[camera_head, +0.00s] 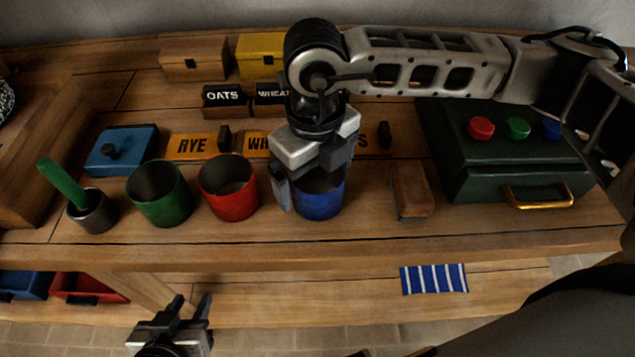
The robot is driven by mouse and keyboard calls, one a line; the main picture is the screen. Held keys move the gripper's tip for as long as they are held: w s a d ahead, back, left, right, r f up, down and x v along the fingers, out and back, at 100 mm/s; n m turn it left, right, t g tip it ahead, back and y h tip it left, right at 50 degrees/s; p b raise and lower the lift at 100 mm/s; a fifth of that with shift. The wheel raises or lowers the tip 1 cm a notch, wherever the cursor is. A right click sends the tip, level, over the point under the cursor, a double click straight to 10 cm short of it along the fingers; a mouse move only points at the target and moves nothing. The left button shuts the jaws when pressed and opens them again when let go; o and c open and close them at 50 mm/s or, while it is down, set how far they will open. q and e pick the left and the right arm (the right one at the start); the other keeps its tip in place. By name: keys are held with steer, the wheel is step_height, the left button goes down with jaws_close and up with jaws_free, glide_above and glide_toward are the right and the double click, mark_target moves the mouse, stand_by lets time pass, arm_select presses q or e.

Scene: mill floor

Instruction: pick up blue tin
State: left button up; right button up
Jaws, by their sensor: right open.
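The blue tin (319,205) stands upright on the workbench, right of a red tin (229,187) and a green tin (160,194). My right gripper (310,195) points down at the blue tin, with its fingers at the tin's rim. It is open, and its body hides the tin's upper part. I cannot tell whether a finger touches the tin. My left gripper (188,306) is low at the front, in front of the bench, with its fingers apart and nothing between them.
A brush-like block (411,190) lies right of the blue tin. A dark green box (485,165) with buttons and a gold handle stands further right. A grey cup (94,212) with a green handle stands at left.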

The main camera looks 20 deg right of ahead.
steer(key=shift+f, duration=0.85)
steer(key=c, duration=1.1)
steer(key=shift+r, duration=0.1)
